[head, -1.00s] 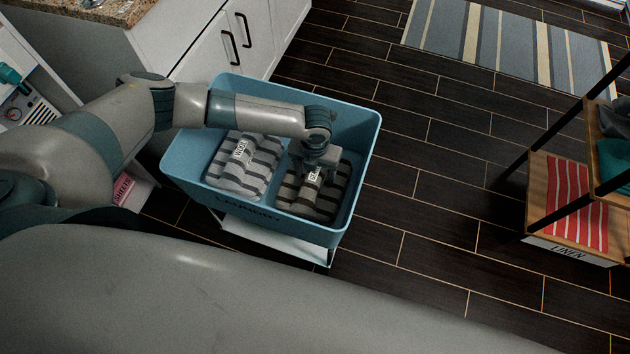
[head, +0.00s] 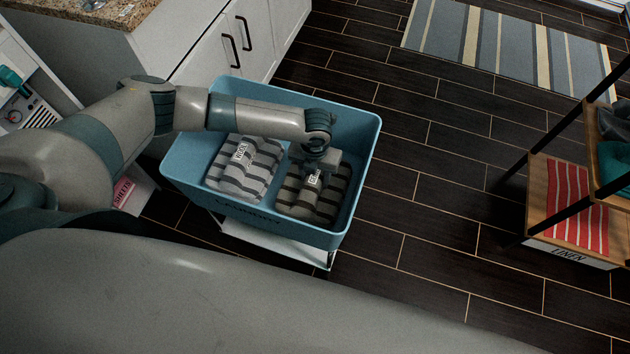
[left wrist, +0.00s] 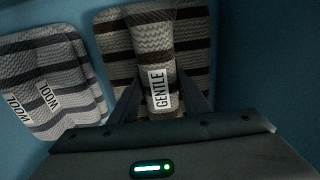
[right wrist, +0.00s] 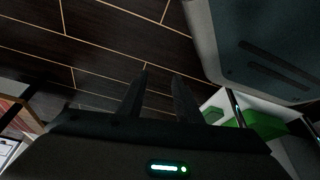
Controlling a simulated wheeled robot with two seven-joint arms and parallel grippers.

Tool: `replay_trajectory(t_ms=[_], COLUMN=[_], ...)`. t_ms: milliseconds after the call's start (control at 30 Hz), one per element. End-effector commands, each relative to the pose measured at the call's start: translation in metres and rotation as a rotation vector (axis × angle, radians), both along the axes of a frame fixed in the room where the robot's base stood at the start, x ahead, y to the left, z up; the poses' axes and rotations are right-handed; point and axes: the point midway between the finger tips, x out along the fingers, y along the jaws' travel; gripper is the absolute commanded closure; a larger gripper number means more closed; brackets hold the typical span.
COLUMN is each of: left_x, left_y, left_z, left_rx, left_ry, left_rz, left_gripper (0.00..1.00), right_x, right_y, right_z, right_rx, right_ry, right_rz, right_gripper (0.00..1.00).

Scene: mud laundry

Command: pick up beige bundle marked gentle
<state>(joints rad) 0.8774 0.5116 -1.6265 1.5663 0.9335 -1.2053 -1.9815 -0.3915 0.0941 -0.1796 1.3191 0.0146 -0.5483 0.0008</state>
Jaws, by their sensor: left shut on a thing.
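The beige bundle marked gentle (head: 302,206), with dark stripes, lies in the right part of the blue laundry bin (head: 363,160). In the left wrist view the bundle (left wrist: 193,62) shows its white GENTLE label between the fingers. My left gripper (head: 316,173) reaches down into the bin from above and is shut on the raised middle of the bundle; its fingers (left wrist: 161,88) lie on both sides of that fold. The bundle still appears low in the bin. My right gripper (right wrist: 161,80) is open and empty, over dark floor in its wrist view.
A grey striped bundle marked wool (head: 240,170) lies just left of the beige one in the bin. White cabinets (head: 228,45) stand behind the bin. A shelf with a red striped cloth (head: 577,205) stands at the right. The dark floor between is clear.

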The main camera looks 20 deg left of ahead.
Motion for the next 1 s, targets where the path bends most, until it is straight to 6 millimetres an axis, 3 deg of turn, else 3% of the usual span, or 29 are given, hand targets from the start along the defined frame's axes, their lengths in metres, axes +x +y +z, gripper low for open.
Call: replay_trajectory(t_ms=[267,533,800,1000], left_x=[0.001,0.001,0.001,0.001], left_y=[0.0,-0.001,-0.001,0.0], left_z=[0.015,0.056,0.093,0.101], left_rx=[-0.001,-0.002,-0.002,-0.001], left_ry=[-0.003,-0.004,-0.003,-0.001], left_rz=[0.0,-0.001,0.0,0.0], left_gripper=[1.0,1.0,1.0,1.0], right_x=[0.0,0.0,-0.001,0.0], right_y=[0.009,0.012,0.003,-0.005], right_z=[0.0,0.0,-0.001,0.0], right_rx=[0.012,0.015,0.003,-0.007], right_ry=[0.001,0.006,0.016,0.013], right_rz=[-0.005,-0.007,-0.003,-0.002], right_gripper=[0.69,0.69,0.69,0.69])
